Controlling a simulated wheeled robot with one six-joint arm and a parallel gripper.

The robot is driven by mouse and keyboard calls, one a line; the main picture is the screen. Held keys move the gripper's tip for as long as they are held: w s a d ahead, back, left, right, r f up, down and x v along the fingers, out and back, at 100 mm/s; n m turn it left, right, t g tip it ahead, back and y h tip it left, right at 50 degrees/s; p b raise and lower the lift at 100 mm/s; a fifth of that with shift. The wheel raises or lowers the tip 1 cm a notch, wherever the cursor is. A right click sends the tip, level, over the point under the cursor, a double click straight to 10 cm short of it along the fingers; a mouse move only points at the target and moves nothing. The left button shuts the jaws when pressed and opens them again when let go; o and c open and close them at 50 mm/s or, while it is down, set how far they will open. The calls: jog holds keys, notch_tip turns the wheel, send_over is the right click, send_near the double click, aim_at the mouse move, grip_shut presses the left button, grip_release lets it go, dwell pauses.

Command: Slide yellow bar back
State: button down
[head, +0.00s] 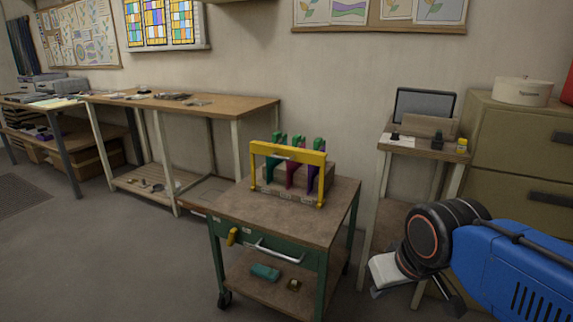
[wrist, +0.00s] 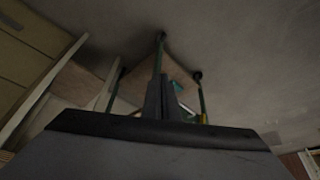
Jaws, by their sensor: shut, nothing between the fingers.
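The yellow bar (head: 289,152) spans the front of a small rack on top of the green wheeled cart (head: 290,210). In the head view my arm is at the lower right, apart from the cart and the bar. The wrist view shows the cart upside down beyond the fingers; the bar is not clear there.
A narrow stand (head: 400,147) and filing cabinet (head: 520,140) are at the right. A wooden workbench (head: 190,104) runs along the wall. Floor left of the cart is clear.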

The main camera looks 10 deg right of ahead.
jog(key=c, duration=2.2)
grip_release()
jog(key=shift+o, duration=0.4)
jog(key=w+d+r+n+t+h, duration=0.1)
jog(key=w+d+r, duration=0.1)
jog(key=w, duration=0.5)
jog(key=w+d+r+t+h, duration=0.1)
jog(key=w+d+r+t, duration=0.1)
jog(key=w, duration=0.5)
jog(key=shift+w+d+r+n, duration=0.35)
jog(key=shift+d+r, duration=0.4)
jog(key=shift+d, duration=0.3)
jog(key=w+d+r+n+t, duration=0.1)
jog(key=w+r+n+t, duration=0.15)
jog(key=w, duration=0.45)
jog(key=w+d+r+n+t, duration=0.1)
jog(key=w+r+n+t, duration=0.15)
jog(key=w, duration=0.55)
jog(key=n+y, duration=1)
jog(key=n, duration=0.2)
send_near(283, 158)
jog(key=shift+m, duration=0.25)
jog(key=x, duration=1.1)
jog(key=shift+w+a, duration=0.15)
jog(key=shift+w, duration=0.15)
grip_shut()
